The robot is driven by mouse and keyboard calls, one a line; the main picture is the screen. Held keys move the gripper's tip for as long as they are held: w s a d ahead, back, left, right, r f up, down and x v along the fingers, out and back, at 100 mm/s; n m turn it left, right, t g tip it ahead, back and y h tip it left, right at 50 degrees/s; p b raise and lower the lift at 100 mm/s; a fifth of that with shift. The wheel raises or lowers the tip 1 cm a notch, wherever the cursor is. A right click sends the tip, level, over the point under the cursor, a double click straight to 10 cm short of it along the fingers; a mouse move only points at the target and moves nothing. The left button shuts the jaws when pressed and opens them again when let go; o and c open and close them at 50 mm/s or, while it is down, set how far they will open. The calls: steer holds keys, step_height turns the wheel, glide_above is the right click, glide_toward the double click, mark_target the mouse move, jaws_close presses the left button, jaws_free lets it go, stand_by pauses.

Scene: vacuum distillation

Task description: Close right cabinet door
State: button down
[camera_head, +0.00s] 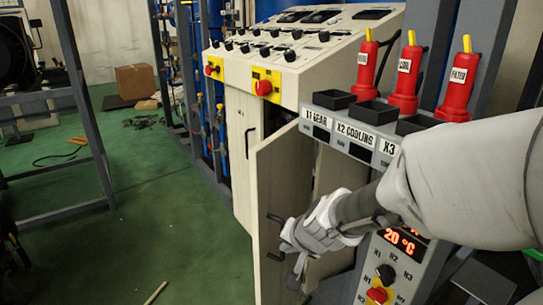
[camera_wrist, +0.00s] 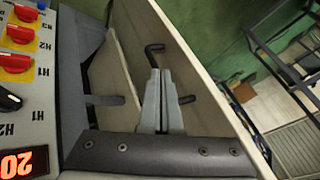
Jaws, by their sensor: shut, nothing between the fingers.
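The right cabinet door (camera_head: 275,178) is a beige panel standing open, swung out from the cabinet (camera_head: 240,112). It also shows in the wrist view (camera_wrist: 207,100). Its dark handle (camera_head: 275,256) shows near the free edge. In the wrist view, bent parts of the handle (camera_wrist: 187,99) show above and to the right of my fingers. My gripper (camera_head: 294,272) is at the door beside the handle, with its fingers (camera_wrist: 160,78) together and empty. I cannot tell whether they touch the door or handle. The gripper hides part of the door's lower right.
The closed left door (camera_head: 240,140) stands beside the opening. A control panel (camera_head: 285,50) sits above. To the right are a labelled panel with red tools (camera_head: 406,75) and a temperature display (camera_head: 403,242). Green floor (camera_head: 150,205) is open to the left.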

mark_target(262, 247)
steer(key=shift+w+a+f+p, duration=0.2)
steer(key=shift+w+a+f, duration=1)
steer(key=shift+w, duration=0.1)
steer(key=shift+w+a+f+p, duration=0.2)
steer(key=shift+w+a+f, duration=0.9)
steer(key=shift+w+a, duration=0.15)
steer(key=shift+r, duration=0.1)
